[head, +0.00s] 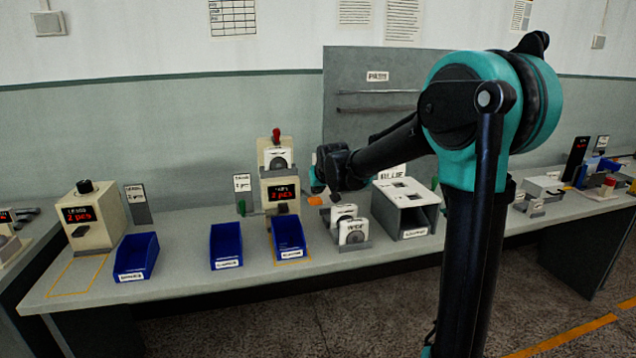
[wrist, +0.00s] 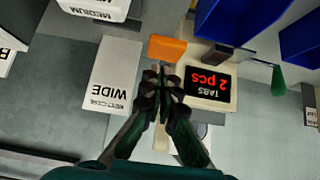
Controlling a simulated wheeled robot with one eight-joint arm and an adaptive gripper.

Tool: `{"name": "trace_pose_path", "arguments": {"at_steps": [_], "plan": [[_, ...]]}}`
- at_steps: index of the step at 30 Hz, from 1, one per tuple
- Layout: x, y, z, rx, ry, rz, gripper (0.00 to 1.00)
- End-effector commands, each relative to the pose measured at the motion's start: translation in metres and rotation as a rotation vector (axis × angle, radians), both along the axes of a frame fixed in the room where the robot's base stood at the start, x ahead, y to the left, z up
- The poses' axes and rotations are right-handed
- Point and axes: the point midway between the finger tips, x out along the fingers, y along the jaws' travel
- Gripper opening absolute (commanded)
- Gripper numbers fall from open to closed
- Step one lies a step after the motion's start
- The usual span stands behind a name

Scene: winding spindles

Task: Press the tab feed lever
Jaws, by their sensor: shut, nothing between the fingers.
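The tab machine is a cream box with a red display reading "TABS 2 pcs" (head: 283,192); the display is upside down in the wrist view (wrist: 206,82). A flat orange piece (wrist: 167,48) juts out beside it, at its right side in the head view (head: 315,200); it looks like the feed lever, though no label shows. A green-handled lever (wrist: 278,80) is on the machine's other side. My gripper (wrist: 158,72) is shut and empty, its tips close to the orange piece in the picture; I cannot tell the height gap. In the head view my gripper (head: 320,174) is right of the machine.
A "WIDE" card (wrist: 112,75) lies beside my fingers. Blue bins (head: 226,246) stand in front of the machine. A grey-white box (head: 405,207) and small holders (head: 353,233) are to the right. A red knob (head: 276,135) rises behind the display.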

Motion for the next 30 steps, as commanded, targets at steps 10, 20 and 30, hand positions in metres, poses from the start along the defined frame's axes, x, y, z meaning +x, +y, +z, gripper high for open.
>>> {"name": "trace_pose_path", "arguments": {"at_steps": [10, 20, 30], "plan": [[0.000, 0.000, -0.016, 0.000, 0.000, 0.000, 0.00], [-0.001, 0.000, -0.020, 0.004, -0.014, 0.000, 0.00], [-0.009, -0.002, -0.052, 0.046, -0.164, 0.001, 0.00]]}}
